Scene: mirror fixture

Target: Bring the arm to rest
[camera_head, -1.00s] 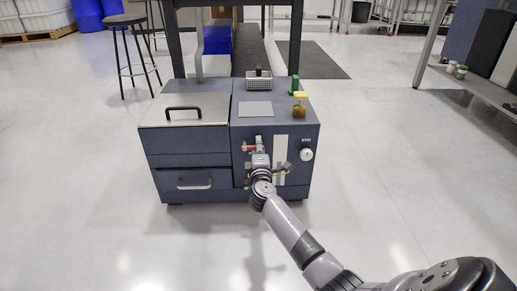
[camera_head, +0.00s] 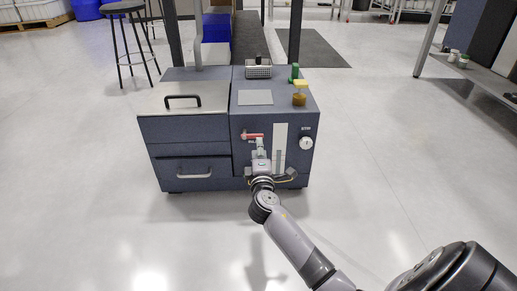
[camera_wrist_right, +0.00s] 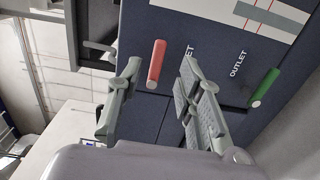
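My right gripper (camera_head: 261,152) is in front of the right half of a dark blue cabinet (camera_head: 217,118), below its red handle (camera_head: 253,136). In the right wrist view my right gripper (camera_wrist_right: 160,68) is open, with its two fingers well apart and nothing held. The red handle (camera_wrist_right: 156,63) shows in the gap between the fingertips, touching neither. A green handle (camera_wrist_right: 265,87) is to the right of the fingers, by the word OUTLET. In the head view the green handle is hidden. My left gripper is not in view.
A drawer handle (camera_head: 194,176) and a lid handle (camera_head: 183,100) are on the cabinet's left half. A white knob (camera_head: 306,143) is on the front. The floor (camera_head: 400,190) around is clear.

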